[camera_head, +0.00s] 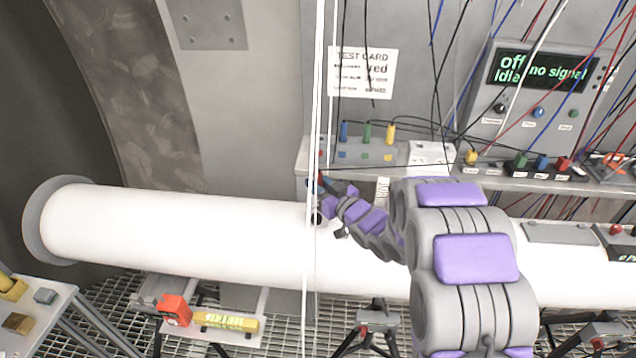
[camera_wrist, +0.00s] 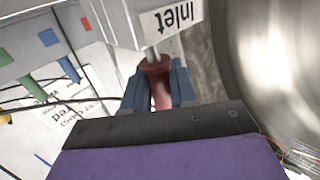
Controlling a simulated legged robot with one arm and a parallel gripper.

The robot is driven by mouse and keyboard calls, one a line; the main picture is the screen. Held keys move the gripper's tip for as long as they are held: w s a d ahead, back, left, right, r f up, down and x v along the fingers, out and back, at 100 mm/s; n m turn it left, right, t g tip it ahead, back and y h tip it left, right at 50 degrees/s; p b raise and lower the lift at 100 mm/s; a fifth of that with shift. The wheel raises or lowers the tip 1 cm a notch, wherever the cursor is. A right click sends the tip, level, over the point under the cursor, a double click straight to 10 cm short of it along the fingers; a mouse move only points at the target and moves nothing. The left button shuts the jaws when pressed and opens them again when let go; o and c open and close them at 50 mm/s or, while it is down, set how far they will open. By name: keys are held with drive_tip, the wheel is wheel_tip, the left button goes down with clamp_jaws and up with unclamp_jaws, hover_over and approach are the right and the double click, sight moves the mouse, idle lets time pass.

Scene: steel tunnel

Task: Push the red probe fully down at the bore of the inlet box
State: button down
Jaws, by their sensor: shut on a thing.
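The red probe (camera_wrist: 158,88) is between the fingers of my gripper (camera_wrist: 157,92) in the wrist view. My gripper is shut on it. A thin pale shaft runs from the probe's red collar to the white inlet box (camera_wrist: 122,22), which carries an "Inlet" label. The bore itself is hidden, so I cannot tell how deep the shaft sits. In the head view my gripper (camera_head: 324,190) is above the white pipe, in front of the shelf, and a bit of the red probe (camera_head: 321,180) shows there. I cannot pick out the inlet box in the head view.
A grey rack (camera_head: 355,153) holds blue, green and yellow probes behind my gripper. The white pipe (camera_head: 180,230) runs beneath. White and dark cables hang in front and above. A meter (camera_head: 540,90) reads "off", "idle" and "no signal". A test card (camera_head: 362,72) reads "red".

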drive_tip(key=shift+f, duration=0.7)
drive_tip(key=c, duration=0.8)
unclamp_jaws()
